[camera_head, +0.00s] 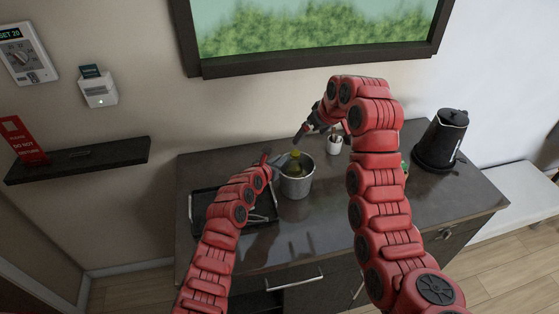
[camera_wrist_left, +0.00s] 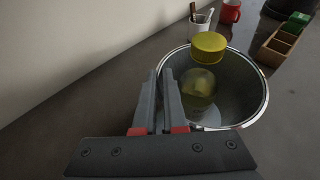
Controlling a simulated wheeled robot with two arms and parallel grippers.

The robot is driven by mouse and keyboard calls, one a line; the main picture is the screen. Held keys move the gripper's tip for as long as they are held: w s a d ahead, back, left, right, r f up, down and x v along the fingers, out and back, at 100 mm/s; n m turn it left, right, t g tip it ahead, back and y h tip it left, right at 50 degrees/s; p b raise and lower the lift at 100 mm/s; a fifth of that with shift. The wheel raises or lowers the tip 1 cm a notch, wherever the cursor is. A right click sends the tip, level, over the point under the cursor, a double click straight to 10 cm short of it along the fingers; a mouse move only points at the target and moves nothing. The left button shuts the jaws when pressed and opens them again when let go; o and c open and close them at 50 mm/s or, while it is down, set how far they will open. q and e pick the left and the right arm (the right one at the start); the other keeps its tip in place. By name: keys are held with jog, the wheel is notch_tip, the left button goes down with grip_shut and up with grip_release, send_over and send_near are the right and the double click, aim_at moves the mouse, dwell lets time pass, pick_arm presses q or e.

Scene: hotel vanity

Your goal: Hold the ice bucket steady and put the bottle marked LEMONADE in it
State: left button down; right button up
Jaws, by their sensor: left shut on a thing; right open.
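The metal ice bucket (camera_head: 298,188) stands upright on the dark counter; its open mouth fills much of the left wrist view (camera_wrist_left: 245,95). A yellow-green bottle with a yellow cap (camera_wrist_left: 208,47) is inside the bucket and also shows in the head view (camera_head: 295,158). Its label is not readable. My left gripper (camera_head: 278,160) is shut on the near-left rim of the bucket, with its fingers (camera_wrist_left: 165,95) straddling the wall. My right gripper (camera_head: 300,136) is open and empty, above and behind the bucket, apart from the bottle.
A black tray (camera_head: 262,226) lies left of the bucket, partly behind my left arm. A white cup with sticks (camera_head: 334,146) stands behind. A red mug (camera_wrist_left: 230,12) and wooden box (camera_wrist_left: 278,45) are beyond. A black kettle (camera_head: 441,138) stands right. The front counter is clear.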

pick_arm(q)
jog(key=c, duration=0.9)
grip_release()
jog(key=shift+f, duration=0.3)
jog(key=shift+r, duration=0.1)
jog(key=shift+r, duration=0.1)
